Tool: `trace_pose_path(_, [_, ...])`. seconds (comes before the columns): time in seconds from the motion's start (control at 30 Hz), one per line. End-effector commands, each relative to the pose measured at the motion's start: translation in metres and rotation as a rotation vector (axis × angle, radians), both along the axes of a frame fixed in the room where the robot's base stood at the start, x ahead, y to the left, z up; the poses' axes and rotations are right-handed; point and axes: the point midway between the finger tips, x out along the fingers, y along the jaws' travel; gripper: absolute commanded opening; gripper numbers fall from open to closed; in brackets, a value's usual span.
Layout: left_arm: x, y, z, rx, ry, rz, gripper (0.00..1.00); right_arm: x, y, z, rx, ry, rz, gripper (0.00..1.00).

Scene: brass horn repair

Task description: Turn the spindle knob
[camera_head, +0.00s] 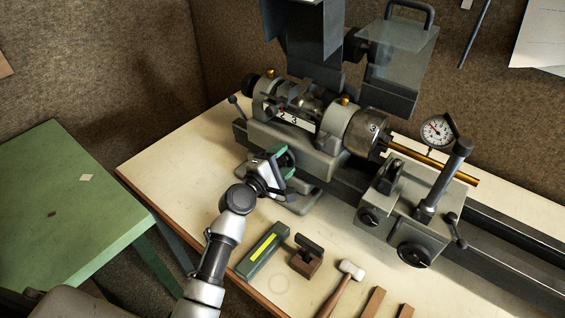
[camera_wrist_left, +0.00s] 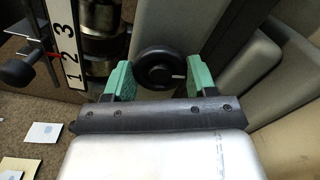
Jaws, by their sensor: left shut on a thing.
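The spindle knob (camera_wrist_left: 158,68) is a round black knob with a pale mark on its right side, seen in the left wrist view. My left gripper (camera_head: 284,160) reaches the front of the grey lathe headstock (camera_head: 293,140) in the head view. In the left wrist view the green fingers of my left gripper (camera_wrist_left: 157,82) are on either side of the knob and shut on it. In the head view the knob is hidden by the gripper. My right gripper is not in view.
A dial gauge (camera_head: 436,131) stands over the lathe carriage at the right, beside a brass rod (camera_head: 430,161). A green box with a yellow stripe (camera_head: 264,248), a brown block and a mallet (camera_head: 345,285) lie on the front of the bench. A green table (camera_head: 70,205) stands left.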

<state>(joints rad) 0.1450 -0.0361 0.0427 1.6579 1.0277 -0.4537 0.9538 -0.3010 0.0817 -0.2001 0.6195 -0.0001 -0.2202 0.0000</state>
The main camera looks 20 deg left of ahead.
Motion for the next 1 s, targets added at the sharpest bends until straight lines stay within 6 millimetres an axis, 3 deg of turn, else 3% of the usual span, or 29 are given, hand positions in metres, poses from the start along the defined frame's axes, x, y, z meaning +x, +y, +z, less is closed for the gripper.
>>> trace_pose_path(0.5, [0.000, 0.000, -0.002, 0.448, -0.159, -0.003, 0.33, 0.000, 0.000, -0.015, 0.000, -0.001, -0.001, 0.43])
trace_pose_path(1.0, [0.000, -0.001, -0.001, 0.673, -0.241, -0.003, 0.33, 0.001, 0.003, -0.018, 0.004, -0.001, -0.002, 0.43])
